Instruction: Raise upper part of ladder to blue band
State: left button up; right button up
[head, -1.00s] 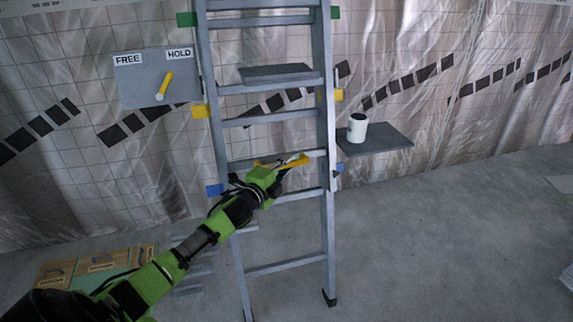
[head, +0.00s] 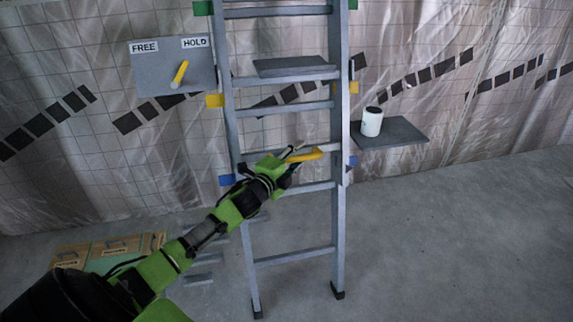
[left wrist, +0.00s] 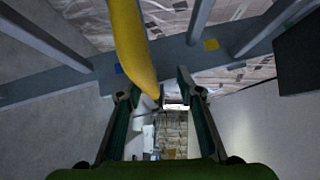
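The grey ladder (head: 340,215) stands upright in the head view, with green (head: 203,8), yellow (head: 215,101) and blue (head: 227,180) bands at its sides, blue lowest. A yellow handle (head: 308,155) sits at a middle rung, above the blue band's level. My left gripper (head: 290,154) is beside this handle. In the left wrist view the fingers (left wrist: 158,95) are apart. The yellow handle (left wrist: 133,45) comes down from the top, its end showing between the fingertips; I cannot tell whether they touch it. My right gripper is not in view.
A grey panel (head: 150,70) labelled FREE and HOLD is at the left; its yellow lever (head: 181,74) tilts toward HOLD. A white can (head: 372,122) stands on a grey shelf (head: 405,136) at the right. Boxes (head: 100,250) lie at lower left. The floor at right is clear.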

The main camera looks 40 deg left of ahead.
pick_arm(q)
jog(key=s, duration=1.1)
jog(key=shift+d+r, duration=0.4)
jog(key=shift+r, duration=0.05)
jog(key=shift+w, duration=0.1)
